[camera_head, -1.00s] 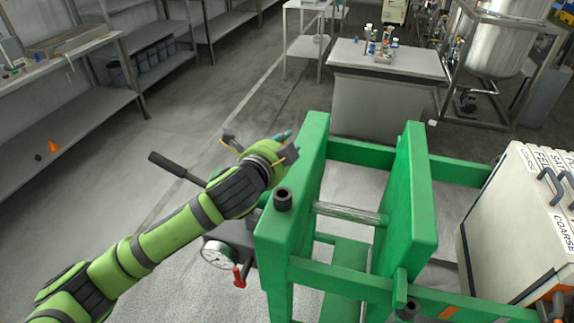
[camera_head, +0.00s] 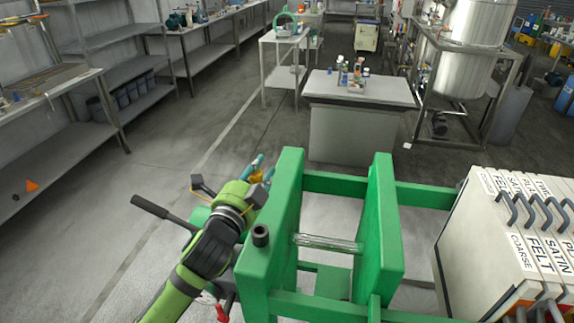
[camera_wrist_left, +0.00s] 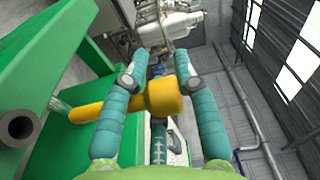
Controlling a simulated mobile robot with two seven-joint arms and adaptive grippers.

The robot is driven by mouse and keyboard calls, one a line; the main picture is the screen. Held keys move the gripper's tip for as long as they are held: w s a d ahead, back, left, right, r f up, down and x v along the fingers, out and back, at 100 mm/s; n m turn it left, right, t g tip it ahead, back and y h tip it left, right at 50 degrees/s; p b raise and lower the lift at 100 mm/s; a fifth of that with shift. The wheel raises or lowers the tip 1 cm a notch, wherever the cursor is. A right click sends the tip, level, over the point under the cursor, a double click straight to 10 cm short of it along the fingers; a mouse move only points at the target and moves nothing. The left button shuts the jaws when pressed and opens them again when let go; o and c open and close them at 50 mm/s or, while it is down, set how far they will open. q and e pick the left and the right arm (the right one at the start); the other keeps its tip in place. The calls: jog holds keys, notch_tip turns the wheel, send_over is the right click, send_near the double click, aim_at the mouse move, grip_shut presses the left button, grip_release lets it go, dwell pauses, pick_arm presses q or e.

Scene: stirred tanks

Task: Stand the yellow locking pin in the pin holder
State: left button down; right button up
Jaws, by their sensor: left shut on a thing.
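The yellow locking pin (camera_wrist_left: 165,97) is held between the teal fingers of my left gripper (camera_wrist_left: 155,90), lying across them with its thick head to the right in the wrist view. In the head view only a small yellow part of the pin (camera_head: 258,176) shows at my left gripper (camera_head: 262,170), just left of the green frame's upright. A black open-topped cup (camera_head: 260,235), which looks like the pin holder, stands on the near end of that upright. It also seems to show as a dark ring (camera_wrist_left: 18,126) in the wrist view. My right gripper is not in view.
The green frame (camera_head: 385,230) has two uprights joined by a clear rod (camera_head: 328,243). A cabinet of labelled, handled panels (camera_head: 515,240) stands at right. A black-handled lever (camera_head: 150,206) is left of my arm. Open floor lies beyond, before a bench with bottles (camera_head: 360,95).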

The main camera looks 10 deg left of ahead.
pick_arm(q)
jog(key=shift+a, duration=0.1)
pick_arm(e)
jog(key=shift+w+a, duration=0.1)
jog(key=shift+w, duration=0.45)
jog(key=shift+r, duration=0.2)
pick_arm(q)
jog(key=shift+f+b, duration=1.95)
jog(key=shift+f, duration=1)
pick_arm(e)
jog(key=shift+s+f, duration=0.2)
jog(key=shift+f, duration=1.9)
pick_arm(q)
jog(key=shift+n+p, duration=0.4)
jog(key=shift+p, duration=0.2)
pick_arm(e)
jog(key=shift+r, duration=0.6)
pick_arm(q)
jog(key=shift+f+b, duration=2.1)
jog(key=shift+f, duration=0.65)
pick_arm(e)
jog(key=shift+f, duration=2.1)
